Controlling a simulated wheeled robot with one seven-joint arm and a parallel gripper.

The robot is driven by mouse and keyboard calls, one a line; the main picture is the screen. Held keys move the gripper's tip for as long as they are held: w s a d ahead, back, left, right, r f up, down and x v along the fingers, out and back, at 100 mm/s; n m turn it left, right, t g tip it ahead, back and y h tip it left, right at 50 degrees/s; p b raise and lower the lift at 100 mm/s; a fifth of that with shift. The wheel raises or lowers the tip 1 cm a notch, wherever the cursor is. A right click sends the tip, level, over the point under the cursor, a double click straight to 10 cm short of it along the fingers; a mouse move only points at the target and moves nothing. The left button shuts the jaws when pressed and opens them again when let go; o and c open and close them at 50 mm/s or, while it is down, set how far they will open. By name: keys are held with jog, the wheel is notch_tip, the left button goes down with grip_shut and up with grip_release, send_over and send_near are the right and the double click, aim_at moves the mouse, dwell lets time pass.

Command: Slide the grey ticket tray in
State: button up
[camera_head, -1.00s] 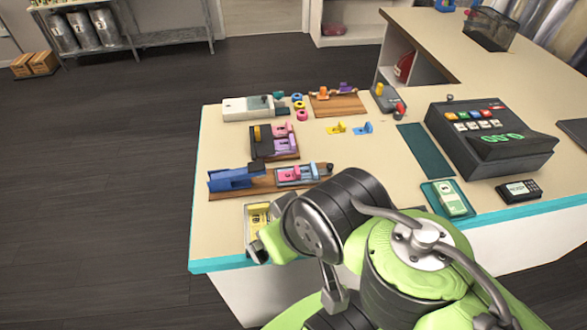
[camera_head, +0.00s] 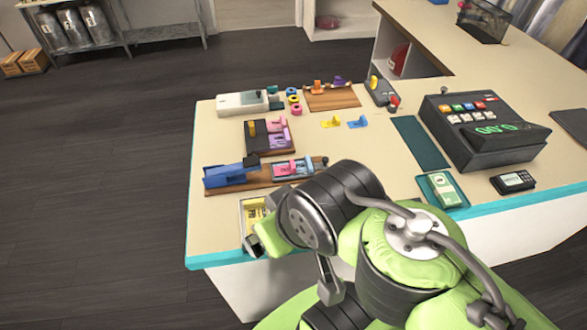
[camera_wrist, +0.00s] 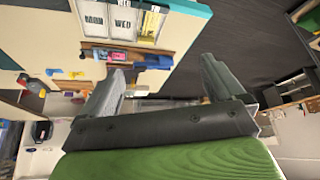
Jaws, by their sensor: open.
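A pale grey tray (camera_head: 242,216) lies at the near left edge of the counter, with yellow tickets (camera_head: 255,212) inside. My arm hides its right part in the head view. In the wrist view the tray (camera_wrist: 108,24) is at the top, with white cards marked MON and WED beside yellow tickets (camera_wrist: 150,22). My gripper (camera_wrist: 162,72) is open, with its two fingers spread and nothing between them. In the head view one fingertip shows beside the tray's near left corner; whether it touches the tray cannot be told.
Just behind the tray is a wooden board (camera_head: 255,183) with a blue device (camera_head: 228,175) and coloured pieces. The counter's teal edge (camera_head: 222,259) is close by.

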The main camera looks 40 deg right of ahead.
jog(key=shift+c, duration=0.6)
jog(key=w+d+f+m+b, duration=0.1)
jog(key=w+f+m, duration=0.1)
jog(key=w+d+f+m+b, duration=0.1)
jog(key=w+f+m+b, duration=0.1)
jog(key=f+m, duration=0.1)
jog(key=w+d+f+m+b, duration=0.1)
jog(key=w+f+m+b, duration=0.1)
jog(key=w, duration=0.1)
jog(key=shift+d+f+m+g, duration=0.15)
jog(key=shift+d+m+g, duration=0.05)
jog(key=shift+m+g, duration=0.2)
jog(key=c, duration=0.8)
jog(key=m+t+b, duration=0.9)
jog(key=m+b, duration=0.2)
jog(key=m, duration=1.8)
send_near(327, 160)
jog(key=shift+h, duration=0.4)
jog(key=b+x, duration=0.2)
jog(key=x, duration=0.2)
jog(key=b+x, duration=0.2)
jog(key=x, duration=0.3)
jog(key=shift+a, duration=0.3)
jog(key=shift+s, duration=0.1)
grip_shut()
